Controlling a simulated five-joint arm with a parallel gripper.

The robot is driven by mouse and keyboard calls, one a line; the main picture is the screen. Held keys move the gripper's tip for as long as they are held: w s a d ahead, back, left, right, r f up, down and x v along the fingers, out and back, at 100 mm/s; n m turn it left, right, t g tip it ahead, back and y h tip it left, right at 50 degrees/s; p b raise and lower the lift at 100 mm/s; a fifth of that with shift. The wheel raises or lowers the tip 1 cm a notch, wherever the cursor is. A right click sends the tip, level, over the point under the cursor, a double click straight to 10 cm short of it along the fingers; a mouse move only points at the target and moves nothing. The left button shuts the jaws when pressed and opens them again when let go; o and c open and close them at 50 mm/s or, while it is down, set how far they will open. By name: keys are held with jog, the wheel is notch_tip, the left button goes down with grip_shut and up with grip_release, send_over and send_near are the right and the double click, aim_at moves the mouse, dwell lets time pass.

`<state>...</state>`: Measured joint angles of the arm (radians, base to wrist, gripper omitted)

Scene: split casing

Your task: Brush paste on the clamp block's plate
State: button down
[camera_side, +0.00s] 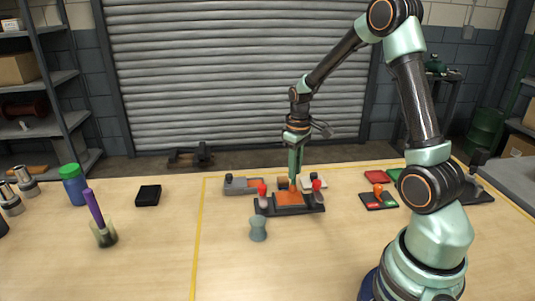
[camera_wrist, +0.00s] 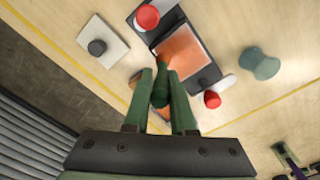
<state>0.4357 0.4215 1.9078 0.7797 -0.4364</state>
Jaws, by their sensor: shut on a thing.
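The clamp block (camera_side: 311,208) is a dark base on the bench with a red-knobbed clamp at each side. Its orange plate (camera_side: 289,198) lies between the clamps; in the wrist view the plate (camera_wrist: 186,46) is partly hidden by my gripper and what it holds.
A grey-green waisted pot (camera_side: 258,229) stands in front of the block. A grey tray (camera_side: 240,188) and a pale plate with a dark knob (camera_wrist: 97,47) lie close by. A button box (camera_side: 379,202) is at right, a black box (camera_side: 148,195) at left. The front bench is clear.

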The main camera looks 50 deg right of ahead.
jog(key=shift+s+a, duration=1.25)
jog(key=shift+w+d, duration=0.1)
jog(key=shift+w+d, duration=1.25)
jog(key=shift+d, duration=0.05)
jog(key=shift+s+a, duration=1.3)
jog(key=shift+a, duration=0.05)
jog(key=shift+w+d+f, duration=0.2)
jog(key=shift+w+d, duration=1.1)
jog(key=shift+d, duration=0.05)
